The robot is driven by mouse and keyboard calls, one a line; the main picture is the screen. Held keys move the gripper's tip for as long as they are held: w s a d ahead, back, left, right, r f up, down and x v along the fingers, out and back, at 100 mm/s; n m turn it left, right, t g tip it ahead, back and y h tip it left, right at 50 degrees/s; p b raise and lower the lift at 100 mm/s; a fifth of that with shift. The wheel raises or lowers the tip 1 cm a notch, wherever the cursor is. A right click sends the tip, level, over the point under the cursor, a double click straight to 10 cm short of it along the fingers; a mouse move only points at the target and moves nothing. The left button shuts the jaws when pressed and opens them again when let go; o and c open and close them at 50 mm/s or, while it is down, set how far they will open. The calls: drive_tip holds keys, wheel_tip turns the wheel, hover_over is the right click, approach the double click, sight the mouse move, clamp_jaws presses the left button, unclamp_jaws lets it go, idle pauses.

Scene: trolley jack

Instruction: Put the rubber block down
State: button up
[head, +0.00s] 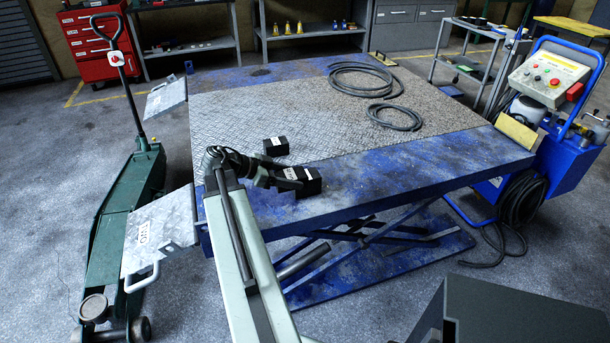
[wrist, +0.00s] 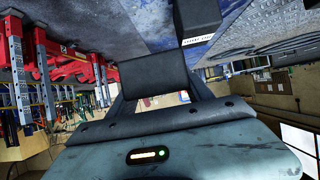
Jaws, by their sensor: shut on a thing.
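My gripper (head: 283,180) is shut on a black rubber block (head: 309,184) with a white label on top. The held block is at the near edge strip of the blue lift table (head: 420,154); I cannot tell whether it touches the surface. In the wrist view the held block (wrist: 155,74) sits between the fingers and hides their tips. A second black block (head: 276,147), also with a white label, stands on the table just behind the held one. It also shows in the wrist view (wrist: 196,15), beyond the held block.
Coiled black hoses (head: 362,80) lie on the back right of the table. A green trolley jack (head: 112,220) stands on the left, beside a hinged metal flap (head: 160,232). A blue control unit (head: 550,110) stands on the right. The table's middle is clear.

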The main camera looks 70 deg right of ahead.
drive_tip(key=d, duration=0.7)
drive_tip(key=s+d+f+b, duration=0.1)
drive_tip(key=d, duration=0.3)
drive_tip(key=shift+d+f, duration=0.1)
drive_tip(key=shift+d, duration=0.15)
wheel_tip(320, 180, down, 4)
drive_tip(key=b, duration=0.4)
drive_tip(key=shift+r+p, duration=0.3)
drive_tip(key=shift+f, duration=0.15)
drive_tip(key=o, duration=1.7)
drive_tip(key=shift+o, duration=0.2)
